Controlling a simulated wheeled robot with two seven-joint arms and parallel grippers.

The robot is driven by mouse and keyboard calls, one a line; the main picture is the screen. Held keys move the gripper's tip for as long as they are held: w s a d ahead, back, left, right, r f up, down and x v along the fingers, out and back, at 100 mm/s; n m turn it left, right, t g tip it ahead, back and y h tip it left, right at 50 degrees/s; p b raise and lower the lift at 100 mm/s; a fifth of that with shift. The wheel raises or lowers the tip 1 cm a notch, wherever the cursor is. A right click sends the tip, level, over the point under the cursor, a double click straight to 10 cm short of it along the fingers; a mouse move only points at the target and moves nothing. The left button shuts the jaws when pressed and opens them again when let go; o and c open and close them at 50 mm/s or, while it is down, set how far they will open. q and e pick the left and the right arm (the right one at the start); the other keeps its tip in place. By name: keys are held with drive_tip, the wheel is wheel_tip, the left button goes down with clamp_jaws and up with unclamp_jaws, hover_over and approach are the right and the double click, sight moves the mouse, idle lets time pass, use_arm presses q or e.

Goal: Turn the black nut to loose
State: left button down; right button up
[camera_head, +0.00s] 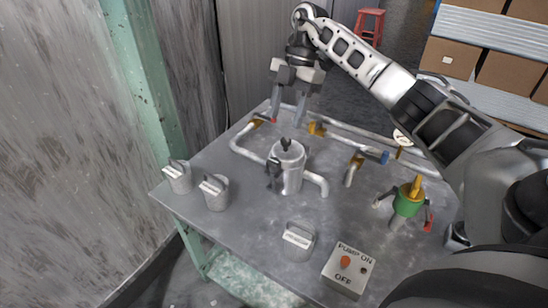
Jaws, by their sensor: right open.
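A grey metal cylinder (290,168) stands on the table between pipes. A small black piece (286,145), which looks like the black nut, sits on its top. Another dark fitting (273,167) is on the cylinder's left side. My right gripper (288,121) is open, pointing down with its two fingers apart, above and beyond the cylinder near the table's far edge. Nothing shows between its fingers. A small red bit shows by its left fingertip; I cannot tell what it belongs to. My left gripper is not in view.
Pipes (245,150) with brass fittings run over the table (250,230). A green valve (408,201) stands at right. Grey handled weights (215,192) stand at left and front (299,241). A pump switch box (347,270) is at the front edge. The left front area is clear.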

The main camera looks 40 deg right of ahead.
sight(273, 161)
drive_tip(key=x, duration=1.1)
drive_tip(key=shift+a+f, duration=0.15)
drive_tip(key=shift+a, duration=0.05)
drive_tip(key=c, duration=1)
